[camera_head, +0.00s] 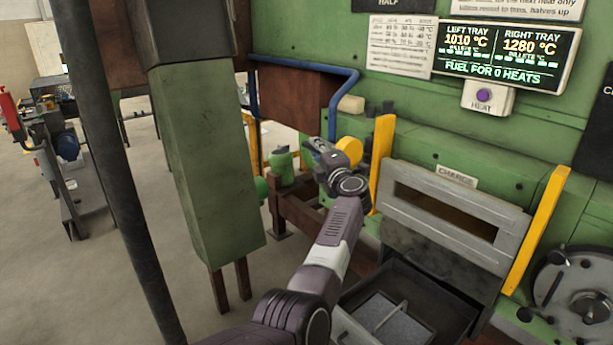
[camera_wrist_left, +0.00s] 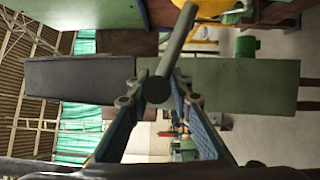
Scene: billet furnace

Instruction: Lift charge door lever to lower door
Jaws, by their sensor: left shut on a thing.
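My left gripper (camera_head: 318,150) is by the yellow hub (camera_head: 349,151) to the left of the charge door. In the left wrist view its fingers (camera_wrist_left: 160,100) are closed around the charge door lever (camera_wrist_left: 176,42), a dark grey rod with a round end. The lever runs up to the yellow hub at the top of that view. In the head view my gripper and wrist mostly hide the lever. The grey charge door (camera_head: 411,180), with a long slot, stands under the CHARGE label (camera_head: 456,176) between yellow guides. My right gripper is not in view.
A dark open tray (camera_head: 463,322) with a handled plate sits below the door. A yellow guide (camera_head: 381,160) stands close to my wrist. A green column (camera_head: 205,160) and a dark post (camera_head: 115,150) stand left of my arm. A display (camera_head: 507,55) hangs above.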

